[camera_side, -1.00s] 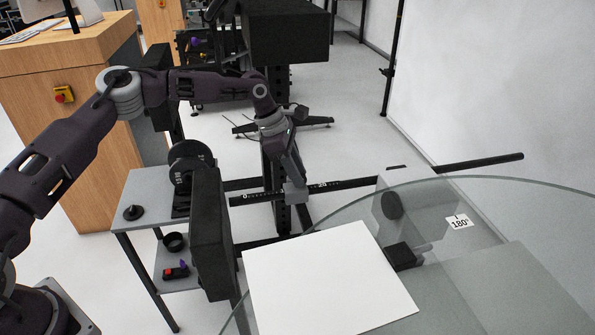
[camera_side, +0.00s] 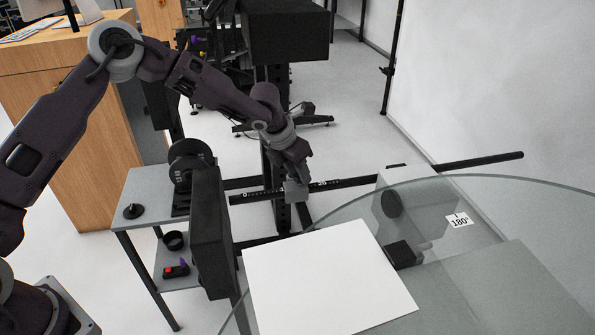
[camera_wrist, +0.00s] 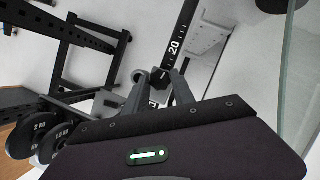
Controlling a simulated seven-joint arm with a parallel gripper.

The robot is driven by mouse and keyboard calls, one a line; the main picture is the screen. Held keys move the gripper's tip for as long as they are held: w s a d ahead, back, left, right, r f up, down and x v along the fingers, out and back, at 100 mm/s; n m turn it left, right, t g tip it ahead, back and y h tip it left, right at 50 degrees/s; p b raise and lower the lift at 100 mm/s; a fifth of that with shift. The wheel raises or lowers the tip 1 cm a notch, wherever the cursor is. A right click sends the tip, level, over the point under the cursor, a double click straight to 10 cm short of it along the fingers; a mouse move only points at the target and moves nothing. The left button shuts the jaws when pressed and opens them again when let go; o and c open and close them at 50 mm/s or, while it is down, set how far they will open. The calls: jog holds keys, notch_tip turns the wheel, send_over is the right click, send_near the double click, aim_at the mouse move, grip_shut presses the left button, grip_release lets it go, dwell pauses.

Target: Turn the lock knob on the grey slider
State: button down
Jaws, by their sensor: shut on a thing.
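The grey slider (camera_side: 296,191) sits on the black scale rail (camera_side: 345,183) near its left part, close to the 0 mark. My gripper (camera_side: 297,178) is down at the slider from above. In the wrist view, the black lock knob (camera_wrist: 160,77) is between the two grey fingertips of my gripper (camera_wrist: 158,76), which are shut on it. The rail (camera_wrist: 180,35) shows beyond the knob with a "20" mark. In the side view the knob is hidden by my gripper, and its turn angle cannot be told.
A glass turntable (camera_side: 480,192) with a white sheet (camera_side: 325,280) is at the front right. A black upright panel (camera_side: 211,235) stands left of it. A grey side table (camera_side: 150,190) holds black weight plates (camera_side: 190,160). Open floor lies behind the rail.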

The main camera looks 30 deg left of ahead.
jog(key=shift+d+n+y, duration=0.15)
jog(key=shift+n+y, duration=0.55)
jog(key=shift+n, duration=1.1)
jog(key=c, duration=1.1)
grip_release()
jog(key=v, duration=0.7)
